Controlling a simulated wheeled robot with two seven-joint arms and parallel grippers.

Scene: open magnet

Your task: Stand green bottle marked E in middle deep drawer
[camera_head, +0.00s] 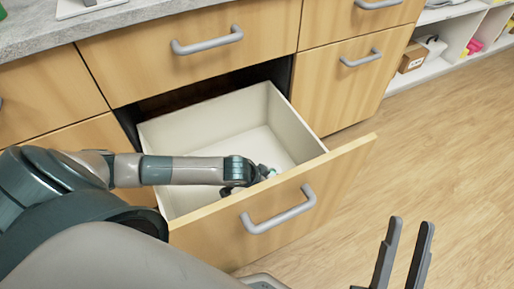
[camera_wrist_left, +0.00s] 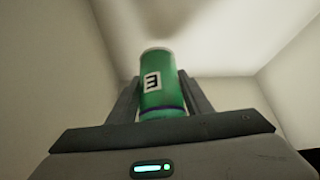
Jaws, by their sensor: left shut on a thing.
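The middle deep drawer (camera_head: 215,116) is pulled open in the head view, with white inner walls and a wooden front. My left arm reaches over its left side, and my left gripper (camera_head: 262,174) is down inside it, mostly hidden by the wrist. In the left wrist view my left gripper (camera_wrist_left: 160,105) is shut on the green bottle (camera_wrist_left: 158,72), which carries a black-on-white E mark. Pale drawer walls surround the bottle. I cannot tell whether its base touches the drawer floor. My right gripper (camera_head: 404,252) is open and empty, right of the drawer over the floor.
A closed drawer (camera_head: 190,55) with a grey handle sits above the open one. A closed cabinet front (camera_head: 350,85) stands to the right. The grey worktop (camera_head: 40,27) lies above. White shelves (camera_head: 440,62) hold a cardboard box (camera_head: 412,58). The wooden floor (camera_head: 440,150) at right is clear.

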